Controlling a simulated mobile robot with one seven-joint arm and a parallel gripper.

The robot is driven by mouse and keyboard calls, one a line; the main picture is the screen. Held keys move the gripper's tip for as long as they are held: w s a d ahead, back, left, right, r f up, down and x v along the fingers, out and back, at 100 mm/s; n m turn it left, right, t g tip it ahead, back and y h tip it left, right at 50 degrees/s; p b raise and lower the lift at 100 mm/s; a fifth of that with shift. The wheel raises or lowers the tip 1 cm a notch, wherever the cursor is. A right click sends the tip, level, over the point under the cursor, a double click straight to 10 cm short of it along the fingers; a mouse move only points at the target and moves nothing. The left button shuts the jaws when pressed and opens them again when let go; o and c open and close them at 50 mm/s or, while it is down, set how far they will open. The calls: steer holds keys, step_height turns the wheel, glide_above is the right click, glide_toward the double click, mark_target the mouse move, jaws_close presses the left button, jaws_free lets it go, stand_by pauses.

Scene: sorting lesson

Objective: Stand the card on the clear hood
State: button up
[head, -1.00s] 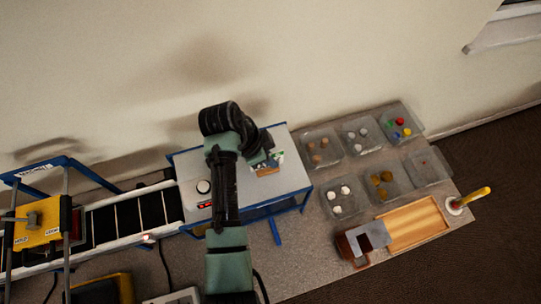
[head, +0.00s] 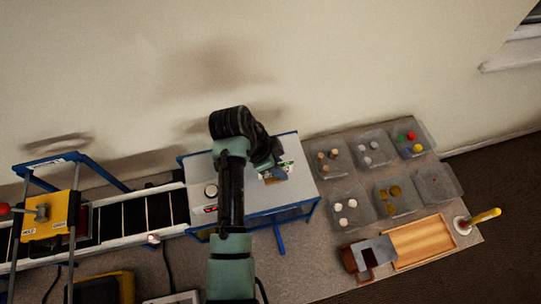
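The clear hood (head: 241,200) is a pale, see-through-looking top with a blue frame in the middle of the head view. A small card (head: 286,167) with white and green on it shows near the hood's right end, with a brown piece (head: 275,180) at its lower edge. My gripper (head: 271,165) is at the card, pointing down, and covers part of it. The fingers are too small and dark to tell whether they are open or shut on the card. Whether the card touches the hood is also unclear.
A round white knob (head: 211,191) and a red-lit panel (head: 210,209) lie left of my arm. A belt (head: 133,213) runs left to a yellow unit (head: 45,229). Several clear trays (head: 328,157) with small pieces, a wooden board (head: 423,241) and a yellow-handled tool (head: 484,216) are right.

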steer(key=b+v, duration=0.1)
steer(key=v, duration=1)
steer(key=shift+a, duration=0.15)
steer(key=shift+r, duration=0.1)
steer(key=w+d+r+n+t+y, duration=0.1)
steer(key=w+r+n+t, duration=0.1)
steer(key=w+r+t, duration=0.5)
steer(key=w+d+r+n+t+y, duration=0.1)
steer(key=w+d+r+n+t, duration=0.2)
steer(key=r, duration=0.6)
step_height(320, 180, up, 17)
steer(key=n+t, duration=0.3)
steer(key=t, duration=0.3)
steer(key=s+r+n+t+y, duration=0.1)
steer(key=s+r+n+t, duration=0.2)
steer(key=r, duration=0.8)
steer(key=s+r+n+t+y, duration=0.1)
steer(key=s+r+n+t, duration=0.2)
steer(key=s+r+t, duration=0.4)
steer(key=s+r, duration=0.4)
steer(key=s, duration=0.1)
steer(key=shift+d, duration=0.15)
